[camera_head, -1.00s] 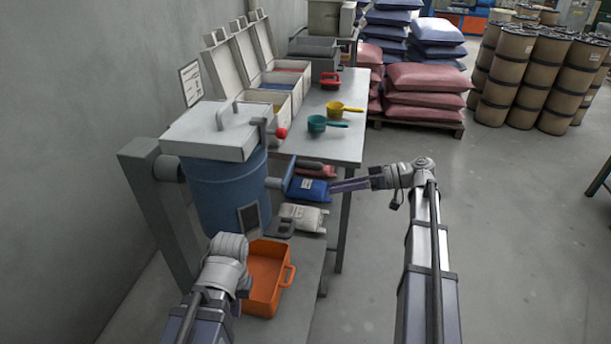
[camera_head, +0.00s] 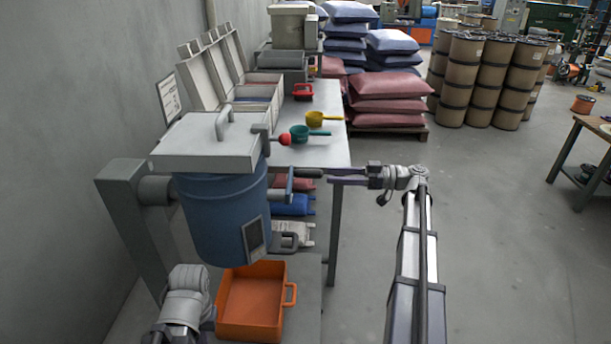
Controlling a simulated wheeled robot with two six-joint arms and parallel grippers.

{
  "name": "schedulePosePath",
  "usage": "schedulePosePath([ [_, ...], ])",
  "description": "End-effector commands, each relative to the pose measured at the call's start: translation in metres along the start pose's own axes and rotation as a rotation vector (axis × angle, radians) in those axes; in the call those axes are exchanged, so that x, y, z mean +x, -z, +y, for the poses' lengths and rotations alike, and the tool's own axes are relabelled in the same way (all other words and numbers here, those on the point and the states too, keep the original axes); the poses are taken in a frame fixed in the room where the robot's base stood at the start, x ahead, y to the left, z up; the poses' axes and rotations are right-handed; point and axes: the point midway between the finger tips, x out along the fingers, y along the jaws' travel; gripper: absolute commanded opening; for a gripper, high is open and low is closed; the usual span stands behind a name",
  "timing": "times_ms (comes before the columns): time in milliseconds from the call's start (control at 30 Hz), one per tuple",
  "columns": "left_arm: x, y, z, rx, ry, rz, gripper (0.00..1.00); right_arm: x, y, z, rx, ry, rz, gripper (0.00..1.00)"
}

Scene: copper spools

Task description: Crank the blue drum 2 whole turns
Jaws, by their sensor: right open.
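The blue drum (camera_head: 222,215) hangs on a grey post (camera_head: 128,185), with a pale grey lid (camera_head: 205,145) on top and a dark panel (camera_head: 256,238) low on its side. The crank (camera_head: 289,184) is on the drum's right side, with a dark grip (camera_head: 308,172) pointing right. My right gripper (camera_head: 332,179) is open, level with the grip, its fingertips at or very near the grip's right end. I cannot tell whether they touch. My left arm's wrist (camera_head: 187,292) is at the lower left, below the drum; its fingers are hidden.
An orange bin (camera_head: 250,305) stands below the drum. Behind the crank is a table (camera_head: 320,155) with open boxes, a red scoop (camera_head: 303,91), a teal scoop (camera_head: 300,133) and a yellow scoop (camera_head: 315,118). Bags lie beneath it.

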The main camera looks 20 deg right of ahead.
Motion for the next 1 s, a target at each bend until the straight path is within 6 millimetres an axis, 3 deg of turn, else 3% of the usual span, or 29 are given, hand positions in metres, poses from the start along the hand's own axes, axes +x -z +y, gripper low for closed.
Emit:
schedulePosePath([
  [500,0.000,0.000,0.000,0.000,0.000,0.000,0.00,0.069,0.000,-0.001,0.002,0.002,-0.001,0.64],
  [900,0.000,0.000,0.000,0.000,0.000,0.000,0.00,0.075,0.000,0.000,0.002,0.000,-0.001,0.64],
  [1000,0.000,0.000,0.000,0.000,0.000,0.000,0.00,0.075,0.000,0.000,0.002,0.000,-0.001,0.54],
])
